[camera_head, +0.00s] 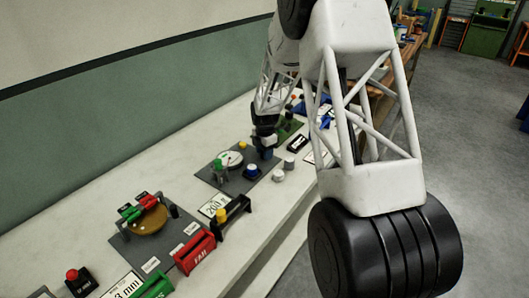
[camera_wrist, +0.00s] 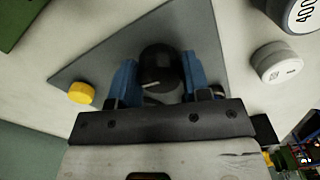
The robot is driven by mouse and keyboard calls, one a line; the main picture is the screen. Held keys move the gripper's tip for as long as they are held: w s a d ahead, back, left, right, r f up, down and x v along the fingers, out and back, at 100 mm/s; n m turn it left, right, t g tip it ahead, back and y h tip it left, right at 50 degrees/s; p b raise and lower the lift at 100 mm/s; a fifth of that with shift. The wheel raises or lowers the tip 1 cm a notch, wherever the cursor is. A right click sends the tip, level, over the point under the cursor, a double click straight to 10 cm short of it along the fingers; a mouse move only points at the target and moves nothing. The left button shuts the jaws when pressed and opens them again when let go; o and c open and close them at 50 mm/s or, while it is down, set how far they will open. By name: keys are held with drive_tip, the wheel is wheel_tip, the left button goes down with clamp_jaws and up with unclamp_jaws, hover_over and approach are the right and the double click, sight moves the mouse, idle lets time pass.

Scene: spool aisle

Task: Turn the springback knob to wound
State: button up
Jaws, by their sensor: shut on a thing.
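A round black knob (camera_wrist: 158,66) with a white pointer line stands on a grey plate (camera_wrist: 100,62) in the wrist view. I take it to be the springback knob; no "wound" mark is readable. My gripper (camera_wrist: 161,78) has one blue finger on each side of the knob and is shut on it. The pointer line points toward the lower left in the wrist view. In the head view my gripper (camera_head: 265,152) is down over the right part of the same grey plate (camera_head: 208,178), and the knob is hidden there.
A yellow button (camera_wrist: 81,93) sits on the plate beside the knob. A white weight (camera_wrist: 275,63) and a larger weight marked 400 (camera_wrist: 293,14) stand off the plate.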

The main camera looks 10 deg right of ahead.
drive_tip(key=m, duration=0.6)
drive_tip(key=shift+m, duration=0.3)
drive_tip(key=m, duration=1)
drive_tip(key=shift+w, duration=0.1)
drive_tip(key=m, duration=0.3)
drive_tip(key=shift+m, duration=0.3)
drive_tip(key=m, duration=0.6)
drive_tip(key=shift+m, duration=0.3)
drive_tip(key=o, duration=0.9)
